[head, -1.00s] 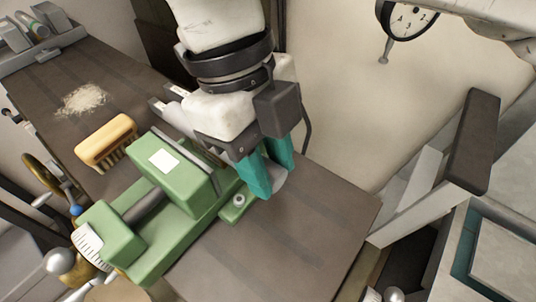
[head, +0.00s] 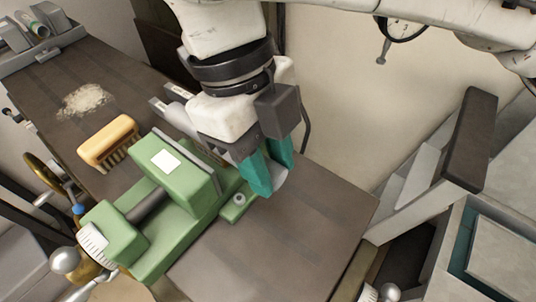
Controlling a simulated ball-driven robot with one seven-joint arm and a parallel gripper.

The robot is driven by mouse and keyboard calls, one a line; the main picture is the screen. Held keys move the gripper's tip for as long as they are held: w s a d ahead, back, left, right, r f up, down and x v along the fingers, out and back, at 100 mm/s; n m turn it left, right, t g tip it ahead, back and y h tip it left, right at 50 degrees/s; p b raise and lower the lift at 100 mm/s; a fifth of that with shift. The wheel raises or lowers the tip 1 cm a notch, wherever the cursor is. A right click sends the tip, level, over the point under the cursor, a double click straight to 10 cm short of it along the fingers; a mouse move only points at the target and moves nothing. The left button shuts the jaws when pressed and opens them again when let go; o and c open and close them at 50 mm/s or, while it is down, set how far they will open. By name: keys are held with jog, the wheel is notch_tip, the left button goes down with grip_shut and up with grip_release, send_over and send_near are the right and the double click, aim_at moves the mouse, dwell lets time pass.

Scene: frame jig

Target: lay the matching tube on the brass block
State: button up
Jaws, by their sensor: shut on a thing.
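My gripper (head: 268,174) has teal fingers pointing down beside the green vise, low over the brown bench. It is shut on a pale grey, rounded piece (head: 282,180), of which only a part shows past the fingers. I cannot tell whether this piece is a tube, or whether it touches the bench. Small cylindrical pieces (head: 38,28) lie in a grey rack at the far top left, too small to tell apart. I cannot make out the brass block.
The green vise (head: 185,205) stands left of my gripper on the bench (head: 290,240). A wooden brush (head: 108,140) and pale shavings (head: 85,100) lie farther left. The bench's front right is clear. A dark-topped grey frame (head: 470,140) stands at the right.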

jog(key=o, duration=1.1)
notch_tip(320, 180, up, 7)
jog(key=p, duration=0.8)
jog(key=shift+r, duration=1.05)
jog(key=shift+f, duration=0.1)
